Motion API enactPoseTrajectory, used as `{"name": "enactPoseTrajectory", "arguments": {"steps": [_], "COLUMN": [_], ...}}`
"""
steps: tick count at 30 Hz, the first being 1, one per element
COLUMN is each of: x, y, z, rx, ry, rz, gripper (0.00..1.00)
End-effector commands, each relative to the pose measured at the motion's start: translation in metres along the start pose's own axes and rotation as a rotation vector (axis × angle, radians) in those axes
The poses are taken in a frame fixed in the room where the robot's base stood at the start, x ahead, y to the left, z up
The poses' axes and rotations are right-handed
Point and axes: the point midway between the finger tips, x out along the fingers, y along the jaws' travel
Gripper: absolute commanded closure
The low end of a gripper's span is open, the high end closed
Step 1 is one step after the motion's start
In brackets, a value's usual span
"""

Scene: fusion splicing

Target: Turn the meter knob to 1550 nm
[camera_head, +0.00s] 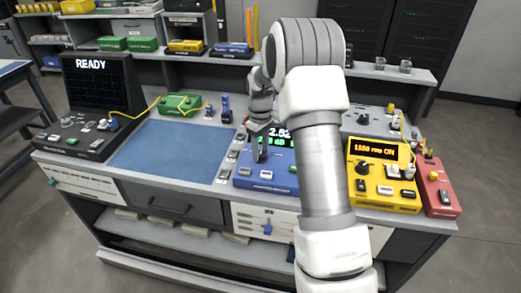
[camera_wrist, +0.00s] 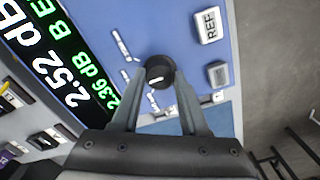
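The blue meter (camera_head: 262,176) stands on the bench in the head view, partly hidden by my arm. In the wrist view its blue face (camera_wrist: 115,18) fills the middle, with a lit display (camera_wrist: 62,65) reading 2.52 dB and 2.36 dB. The round black knob (camera_wrist: 158,70) has a short white pointer mark. Small white labels beside it are too small to read. My gripper (camera_wrist: 157,82) is open, with one finger on each side of the knob and gaps showing.
A REF button (camera_wrist: 208,25) and another grey button (camera_wrist: 217,74) sit beside the knob. A yellow unit (camera_head: 380,180) reading 1550 nm ON and a red unit (camera_head: 437,185) stand to the right. A blue mat (camera_head: 170,148) lies clear to the left.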

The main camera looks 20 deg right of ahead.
Motion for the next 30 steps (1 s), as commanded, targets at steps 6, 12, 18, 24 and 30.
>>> {"name": "enactPoseTrajectory", "arguments": {"steps": [6,12,18,24,30], "x": [-0.0004,-0.0006,-0.0010,-0.0013,-0.0015], "y": [-0.0001,-0.0001,-0.0003,-0.0002,-0.0003], "z": [-0.0001,-0.0001,-0.0002,0.0001,0.0002], "rx": [0.000,0.008,0.069,0.203,0.383], "ry": [0.000,0.000,-0.001,-0.002,-0.002], "rz": [0.000,0.000,0.000,0.000,0.000], "gripper": [1.00,1.00,1.00,1.00,1.00]}}
